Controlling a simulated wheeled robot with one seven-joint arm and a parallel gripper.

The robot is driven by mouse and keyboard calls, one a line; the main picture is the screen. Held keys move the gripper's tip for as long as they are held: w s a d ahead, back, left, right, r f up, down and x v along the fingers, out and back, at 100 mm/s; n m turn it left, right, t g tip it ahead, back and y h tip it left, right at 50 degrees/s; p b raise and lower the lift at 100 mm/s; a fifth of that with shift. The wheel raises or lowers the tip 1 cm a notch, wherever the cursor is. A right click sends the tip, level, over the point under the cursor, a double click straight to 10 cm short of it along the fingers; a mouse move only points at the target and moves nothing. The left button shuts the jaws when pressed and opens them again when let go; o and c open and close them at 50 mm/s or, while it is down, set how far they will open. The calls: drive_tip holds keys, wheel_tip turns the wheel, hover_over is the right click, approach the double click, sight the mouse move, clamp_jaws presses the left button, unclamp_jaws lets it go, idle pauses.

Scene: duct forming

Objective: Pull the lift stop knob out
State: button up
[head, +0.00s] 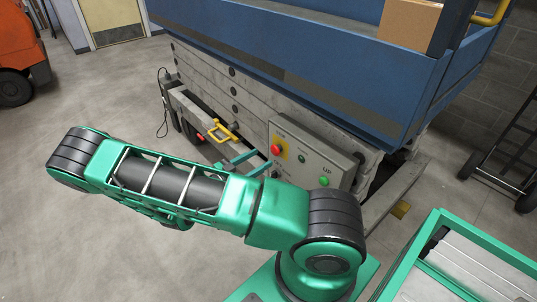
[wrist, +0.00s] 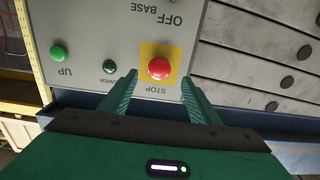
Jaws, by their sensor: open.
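The lift stop knob (head: 277,149) is a round red button on a yellow square, on the grey control panel (head: 342,170) of the lift. In the wrist view the red knob (wrist: 159,69) appears between my two fingertips, with "STOP" upside down beneath it. My gripper (wrist: 159,76) is open, one green ridged finger on each side of the knob, with a gap to both. In the head view my gripper (head: 261,160) reaches the panel just left of and below the knob. I cannot tell whether the tips are level with the knob in depth.
A green UP button (wrist: 58,53) and a small dark green power lamp (wrist: 109,66) are beside the stop knob. A yellow handle (head: 222,131) sticks out left of the panel. The blue lift platform (head: 300,75) overhangs above. A green-framed cart (head: 460,260) stands at lower right.

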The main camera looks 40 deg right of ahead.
drive_tip(key=d, duration=0.6)
drive_tip(key=shift+s+d, duration=0.2)
drive_tip(key=shift+d, duration=0.1)
clamp_jaws()
drive_tip(key=shift+w+a, duration=0.15)
drive_tip(key=shift+a, duration=0.75)
drive_tip(key=shift+c, duration=0.7)
unclamp_jaws()
drive_tip(key=shift+o, duration=0.7)
approach(273, 152)
drive_tip(key=a, duration=0.3)
drive_tip(key=shift+w+a, duration=0.2)
drive_tip(key=shift+a, duration=0.05)
